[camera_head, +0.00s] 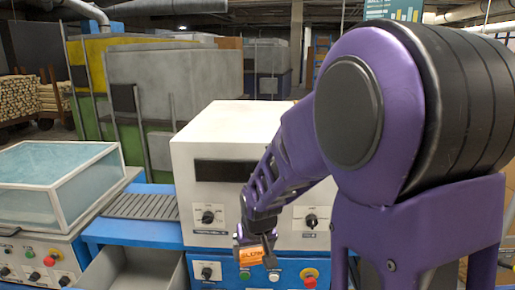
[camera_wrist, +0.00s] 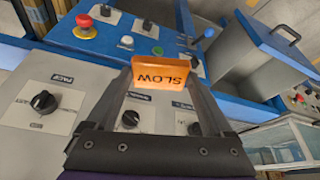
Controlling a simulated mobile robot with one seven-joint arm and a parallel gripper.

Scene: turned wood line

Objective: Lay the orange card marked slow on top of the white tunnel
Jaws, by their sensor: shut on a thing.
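The orange card marked slow (camera_head: 251,256) is between the fingers of my gripper (camera_head: 255,250), in front of the blue control panel. In the wrist view the card (camera_wrist: 163,74) reads SLOW upside down, and both fingers of my gripper (camera_wrist: 165,80) are shut on it. The white tunnel (camera_head: 232,130) is the large white box behind my arm, with a dark slot in its front and knobs below. Its top is above and behind the card. My arm hides the right part of the tunnel.
A roller conveyor (camera_head: 142,205) leads to the tunnel from the left. A clear-sided box (camera_head: 60,175) stands at the far left. A grey open bin (camera_head: 135,270) sits below the conveyor. A red button (camera_head: 309,274) is on the blue panel. The visible tunnel top (camera_head: 235,118) is bare.

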